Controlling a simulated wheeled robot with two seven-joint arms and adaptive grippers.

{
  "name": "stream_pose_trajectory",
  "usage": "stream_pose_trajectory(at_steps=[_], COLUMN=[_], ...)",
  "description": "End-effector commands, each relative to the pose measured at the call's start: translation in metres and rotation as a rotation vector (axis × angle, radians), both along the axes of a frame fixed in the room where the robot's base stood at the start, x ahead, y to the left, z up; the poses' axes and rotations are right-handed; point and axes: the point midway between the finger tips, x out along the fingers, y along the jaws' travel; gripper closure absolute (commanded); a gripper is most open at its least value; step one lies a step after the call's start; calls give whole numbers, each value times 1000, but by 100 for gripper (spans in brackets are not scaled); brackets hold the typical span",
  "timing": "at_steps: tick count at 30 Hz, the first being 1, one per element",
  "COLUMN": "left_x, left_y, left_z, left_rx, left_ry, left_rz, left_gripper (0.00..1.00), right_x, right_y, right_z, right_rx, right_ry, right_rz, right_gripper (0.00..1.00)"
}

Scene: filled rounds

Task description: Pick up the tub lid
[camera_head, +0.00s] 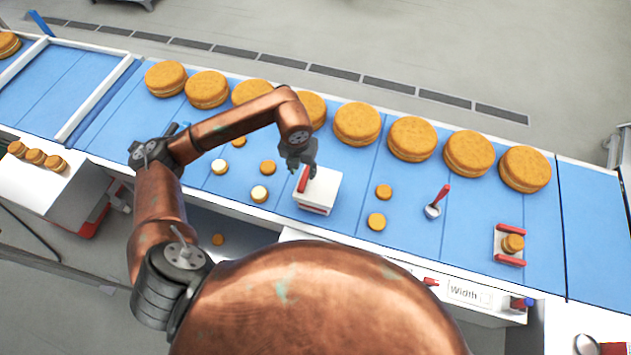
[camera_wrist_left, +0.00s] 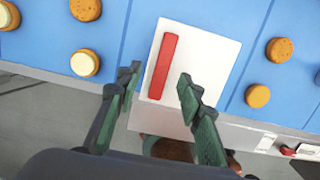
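The tub lid (camera_head: 322,184) is a flat white square with a red bar handle (camera_wrist_left: 162,66) on top. It sits on the white tub (camera_head: 312,208) on the blue belt. The lid (camera_wrist_left: 200,60) fills the middle of the left wrist view. My left gripper (camera_head: 304,168) is above the lid at the red handle. In the left wrist view its two green fingers (camera_wrist_left: 160,74) are apart, one on each side of the handle's near end, and hold nothing. I cannot tell how far above the lid the fingertips are. My right gripper is not in view.
Small filled rounds (camera_head: 268,167) lie left and right of the tub. Large rounds (camera_head: 357,123) line the belt's far side. A spoon with a red handle (camera_head: 441,196) and a small red-ended tray (camera_head: 500,242) lie to the right. Bare belt separates these things.

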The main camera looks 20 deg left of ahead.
Motion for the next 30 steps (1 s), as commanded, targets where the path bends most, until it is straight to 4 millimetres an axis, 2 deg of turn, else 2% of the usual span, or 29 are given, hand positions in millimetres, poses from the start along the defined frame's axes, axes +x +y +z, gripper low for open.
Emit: stream_pose_trajectory(at_steps=[3, 7, 16, 30], left_x=[2, 5, 6, 6], left_y=[-3, -3, -3, -3], left_z=[-17, -33, -40, -40], left_rx=[-1, -2, -2, -2], left_ry=[6, 3, 0, 0], left_rz=[0, -3, -4, -4], left_gripper=[65, 65, 65, 97], right_x=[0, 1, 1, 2], right_y=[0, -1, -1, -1], right_z=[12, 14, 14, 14], right_rx=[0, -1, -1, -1], right_ry=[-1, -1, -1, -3], right_rz=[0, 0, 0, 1], right_gripper=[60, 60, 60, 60])
